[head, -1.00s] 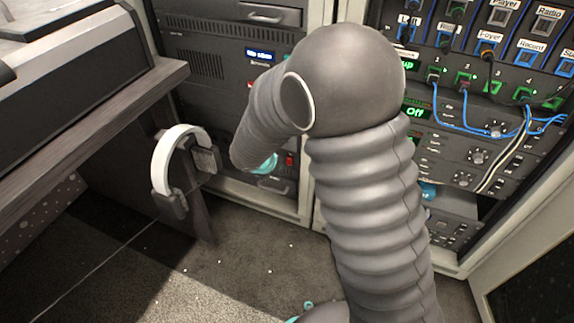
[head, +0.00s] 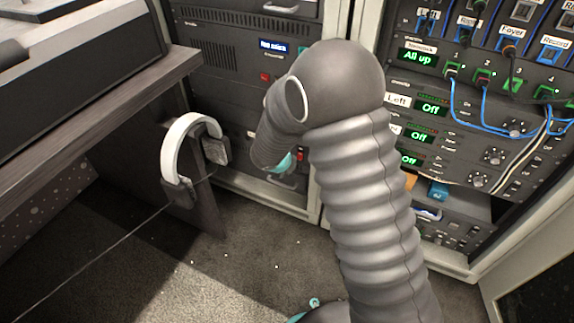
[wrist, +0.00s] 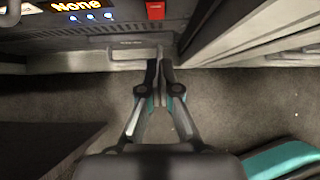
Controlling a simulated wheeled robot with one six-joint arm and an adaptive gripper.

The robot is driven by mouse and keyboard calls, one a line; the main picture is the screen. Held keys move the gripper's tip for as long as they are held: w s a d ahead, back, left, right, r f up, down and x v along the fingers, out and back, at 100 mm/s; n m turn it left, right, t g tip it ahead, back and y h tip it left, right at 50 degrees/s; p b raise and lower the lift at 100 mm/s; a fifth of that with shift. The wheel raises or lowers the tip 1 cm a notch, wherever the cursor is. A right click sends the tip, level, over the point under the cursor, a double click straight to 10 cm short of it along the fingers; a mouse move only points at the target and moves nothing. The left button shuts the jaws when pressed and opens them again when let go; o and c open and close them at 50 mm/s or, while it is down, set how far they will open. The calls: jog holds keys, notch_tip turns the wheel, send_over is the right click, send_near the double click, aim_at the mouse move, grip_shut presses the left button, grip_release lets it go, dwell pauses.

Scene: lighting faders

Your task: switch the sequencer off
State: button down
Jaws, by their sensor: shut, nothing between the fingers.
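No label naming the sequencer is readable. A rack unit low in the left cabinet has a red switch (head: 300,155), partly beside my arm; a red switch (wrist: 155,10) also shows at the top of the wrist view. Left of it there, a display (wrist: 76,6) reads "None", with several lit blue-white buttons below. My gripper (wrist: 160,75) is shut and empty, its fingertips below the red switch in the picture, in front of a pale lower edge with a handle. Contact cannot be told. In the head view, my arm hides the fingertips.
White headphones (head: 188,150) hang on the desk's side panel at left. The right rack has patch cables and fader units (head: 430,107) with displays reading "All up" and "Off". Dark carpet (head: 240,250) is clear in front. A cabinet post (head: 335,140) stands between the racks.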

aim_at(300, 159)
jog(key=shift+w+d+f, duration=0.35)
jog(key=shift+w+f, duration=0.1)
jog(key=shift+w, duration=0.45)
jog(key=shift+w+d+f, duration=0.3)
jog(key=shift+w+f, duration=0.15)
jog(key=shift+w, duration=0.5)
jog(key=shift+w+d+f, duration=0.35)
jog(key=shift+w+f, duration=0.1)
jog(key=shift+w, duration=0.45)
jog(key=shift+w+f, duration=0.1)
jog(key=shift+w, duration=0.1)
jog(key=shift+r, duration=0.2)
